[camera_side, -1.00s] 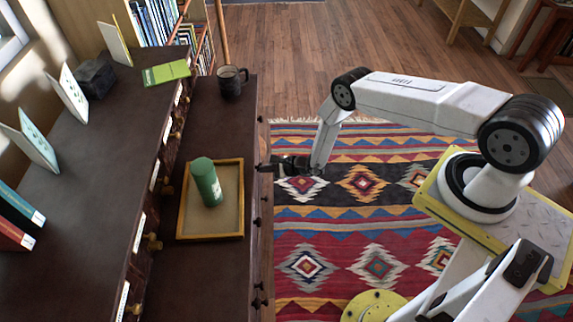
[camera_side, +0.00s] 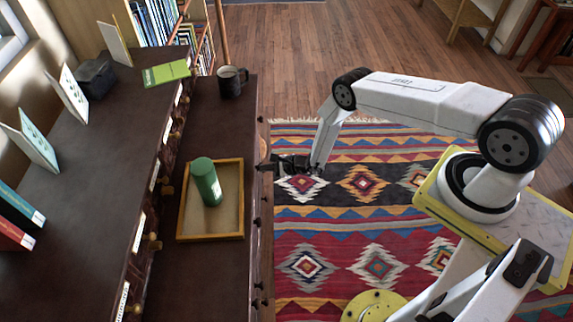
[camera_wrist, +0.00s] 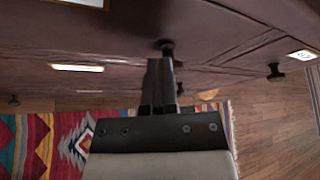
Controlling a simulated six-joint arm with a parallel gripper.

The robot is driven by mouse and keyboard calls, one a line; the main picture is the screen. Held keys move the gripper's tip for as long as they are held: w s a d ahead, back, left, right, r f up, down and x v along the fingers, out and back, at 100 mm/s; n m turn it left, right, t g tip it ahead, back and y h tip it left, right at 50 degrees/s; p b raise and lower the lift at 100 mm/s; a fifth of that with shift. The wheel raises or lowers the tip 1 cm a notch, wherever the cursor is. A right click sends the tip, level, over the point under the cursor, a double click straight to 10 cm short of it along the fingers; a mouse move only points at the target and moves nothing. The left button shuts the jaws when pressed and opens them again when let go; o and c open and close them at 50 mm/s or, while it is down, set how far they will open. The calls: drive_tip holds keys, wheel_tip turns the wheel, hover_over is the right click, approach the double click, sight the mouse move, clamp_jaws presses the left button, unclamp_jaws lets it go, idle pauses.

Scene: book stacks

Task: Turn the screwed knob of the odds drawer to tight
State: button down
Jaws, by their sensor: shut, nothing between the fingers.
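My gripper (camera_side: 274,166) is at the front face of the dark wooden cabinet (camera_side: 255,205), level with the tray. In the wrist view its fingers (camera_wrist: 163,66) are together, with nothing seen between them. A dark knob (camera_wrist: 167,45) shows right at the fingertips; whether they touch it I cannot tell. Another dark knob (camera_wrist: 275,72) sits on the drawer front to the right, and one more (camera_wrist: 14,100) is at the far left. The drawer labels are too blurred to read, so I cannot tell which drawer is odds.
A yellow-rimmed tray (camera_side: 210,237) with a green cylinder (camera_side: 206,182) stands on the cabinet top. A dark mug (camera_side: 230,82) stands farther back. A green book (camera_side: 166,73) lies on the upper shelf. The patterned rug (camera_side: 365,215) in front of the cabinet is clear.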

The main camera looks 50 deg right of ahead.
drive_tip(key=shift+w+d+r, duration=0.4)
drive_tip(key=shift+w+d, duration=0.15)
drive_tip(key=shift+d, duration=0.05)
idle(0.8)
drive_tip(key=shift+r, duration=0.15)
drive_tip(key=shift+r, duration=0.25)
drive_tip(key=s+d, duration=0.4)
drive_tip(key=shift+s, duration=0.15)
idle(0.7)
